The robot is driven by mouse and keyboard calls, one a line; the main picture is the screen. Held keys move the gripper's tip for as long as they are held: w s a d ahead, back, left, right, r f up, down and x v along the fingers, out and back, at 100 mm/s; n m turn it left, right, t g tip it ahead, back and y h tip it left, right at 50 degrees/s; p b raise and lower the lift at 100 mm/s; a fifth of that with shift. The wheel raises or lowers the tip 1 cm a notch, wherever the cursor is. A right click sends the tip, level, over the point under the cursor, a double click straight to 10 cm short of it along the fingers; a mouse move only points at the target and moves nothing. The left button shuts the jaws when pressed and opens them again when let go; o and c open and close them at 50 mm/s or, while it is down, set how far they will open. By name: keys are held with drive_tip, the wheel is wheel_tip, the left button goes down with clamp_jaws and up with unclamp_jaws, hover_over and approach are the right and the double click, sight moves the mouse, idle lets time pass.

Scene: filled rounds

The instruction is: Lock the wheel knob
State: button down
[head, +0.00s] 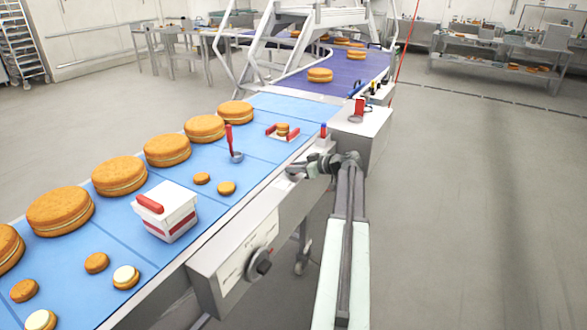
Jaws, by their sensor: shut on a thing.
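A dark round knob (262,266) sits on the front of a pale control panel (232,275) on the near side of the conveyor. It stands free, with nothing touching it. My gripper (302,169) is at the conveyor's side edge, above and to the right of this knob and apart from it. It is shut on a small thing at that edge. The jaws hide the thing and I cannot tell what it is. No lock mark on the knob is readable.
The blue conveyor belt (215,215) carries large and small round cakes, a white box with a red handle (168,214) and a red-handled ladle (231,146). A metal box (360,135) with small levers stands just beyond my gripper. The floor to the right is clear.

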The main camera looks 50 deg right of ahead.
drive_tip(key=m+h, duration=0.2)
drive_tip(key=h, duration=0.1)
drive_tip(key=m+h, duration=0.1)
drive_tip(key=m, duration=0.1)
drive_tip(key=shift+s+a+h, duration=0.1)
drive_tip(key=shift+a+h, duration=0.25)
drive_tip(key=shift+h, duration=0.05)
drive_tip(key=m+g+h, duration=0.1)
drive_tip(key=m+h, duration=0.1)
drive_tip(key=m+g+h, duration=0.1)
drive_tip(key=m+h, duration=0.2)
drive_tip(key=shift+w, duration=0.2)
drive_tip(key=m+g+h, duration=0.4)
drive_tip(key=m+g, duration=0.1)
drive_tip(key=shift+w+m+h, duration=0.2)
drive_tip(key=shift+m+h, duration=0.1)
drive_tip(key=shift+h, duration=0.1)
drive_tip(key=shift+s+m+g+h, duration=0.1)
drive_tip(key=shift+m+g+h, duration=0.4)
drive_tip(key=shift+m+g, duration=1)
drive_tip(key=shift+s, duration=0.1)
drive_tip(key=c, duration=1.3)
unclamp_jaws()
drive_tip(key=shift+f, duration=0.1)
